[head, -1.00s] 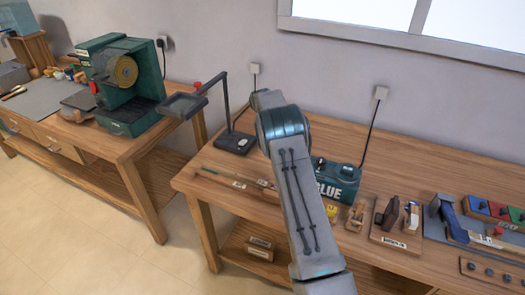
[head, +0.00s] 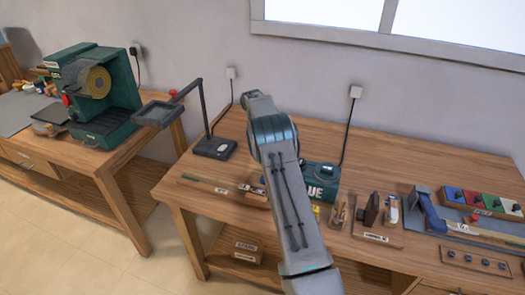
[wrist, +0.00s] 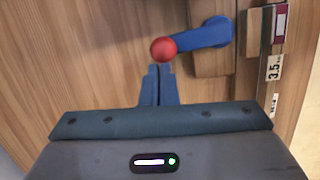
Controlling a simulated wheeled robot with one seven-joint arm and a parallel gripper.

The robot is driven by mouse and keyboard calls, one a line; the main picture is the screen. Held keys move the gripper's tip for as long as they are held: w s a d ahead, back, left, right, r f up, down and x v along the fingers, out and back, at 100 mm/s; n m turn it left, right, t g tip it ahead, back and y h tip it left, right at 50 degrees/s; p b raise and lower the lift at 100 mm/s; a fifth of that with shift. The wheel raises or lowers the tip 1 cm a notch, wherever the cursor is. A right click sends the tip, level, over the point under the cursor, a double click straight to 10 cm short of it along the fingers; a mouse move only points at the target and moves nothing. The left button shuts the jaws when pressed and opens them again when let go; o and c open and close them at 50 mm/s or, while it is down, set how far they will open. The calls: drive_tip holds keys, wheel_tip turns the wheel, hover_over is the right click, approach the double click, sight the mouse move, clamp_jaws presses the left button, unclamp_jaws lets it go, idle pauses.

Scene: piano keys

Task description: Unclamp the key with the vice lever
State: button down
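In the wrist view, my gripper (wrist: 160,70) has its two blue fingers together, with only a thin dark line between them. A red ball knob (wrist: 163,50) sits right at the fingertips; I cannot tell whether they touch it. The knob ends a blue lever (wrist: 205,36) that runs right onto a wooden block (wrist: 212,62). Beside the block a long key strip (wrist: 268,85) with a "3.5" label lies along the right. In the head view, a labelled strip (head: 205,184) lies near the bench's front left; my arm hides the gripper and lever.
A lamp-like stand (head: 214,148) is behind the strip. A green box (head: 320,178) stands right of my arm. Farther right are wooden tools, a blue lever-like piece (head: 428,210) and coloured bins (head: 485,202). Bare bench (wrist: 90,50) lies left of the knob.

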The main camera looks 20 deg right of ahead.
drive_tip(key=shift+f, duration=0.1)
idle(0.3)
drive_tip(key=w+a+r+p, duration=0.1)
drive_tip(key=w+a+r, duration=0.1)
drive_tip(key=r, duration=0.3)
drive_tip(key=w+a+r+p, duration=0.2)
drive_tip(key=r, duration=0.4)
drive_tip(key=shift+w+r, duration=0.2)
